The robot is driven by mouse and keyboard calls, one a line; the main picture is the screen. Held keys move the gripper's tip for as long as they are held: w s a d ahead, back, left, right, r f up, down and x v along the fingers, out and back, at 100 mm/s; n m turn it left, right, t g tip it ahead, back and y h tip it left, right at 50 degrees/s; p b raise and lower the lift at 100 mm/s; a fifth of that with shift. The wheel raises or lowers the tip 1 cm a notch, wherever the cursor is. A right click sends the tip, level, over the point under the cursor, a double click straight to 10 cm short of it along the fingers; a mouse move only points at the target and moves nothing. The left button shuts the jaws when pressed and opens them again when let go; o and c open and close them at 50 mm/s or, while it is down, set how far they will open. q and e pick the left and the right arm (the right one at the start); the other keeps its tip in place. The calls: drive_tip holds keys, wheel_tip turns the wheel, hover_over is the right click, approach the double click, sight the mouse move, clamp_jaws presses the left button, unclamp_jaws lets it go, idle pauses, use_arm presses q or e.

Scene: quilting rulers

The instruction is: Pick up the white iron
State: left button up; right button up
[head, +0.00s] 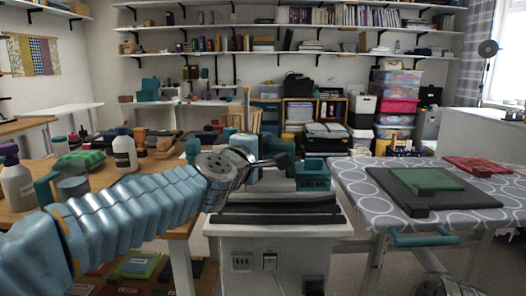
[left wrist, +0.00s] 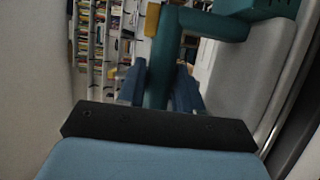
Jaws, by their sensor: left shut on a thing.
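My left arm reaches from the lower left to the middle of the head view. Its gripper (head: 262,158) is above the back of the white cabinet (head: 270,246). In the left wrist view the two blue fingers (left wrist: 158,88) are shut on a teal bar-like part (left wrist: 160,55).
At right, a patterned table (head: 362,190) bears a dark mat (head: 440,196) and a green piece (head: 428,180). Bottles (head: 125,158) stand on the wooden table at left.

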use_arm(q)
wheel_tip(320, 180, up, 2)
drive_tip(key=shift+r+p, duration=0.15)
drive_tip(key=shift+p, duration=0.4)
drive_tip(key=s+r+p, duration=0.3)
drive_tip(key=s+r, duration=0.7)
drive_tip(key=s, duration=0.4)
drive_tip(key=shift+d, duration=0.1)
drive_tip(key=o, duration=0.5)
clamp_jaws()
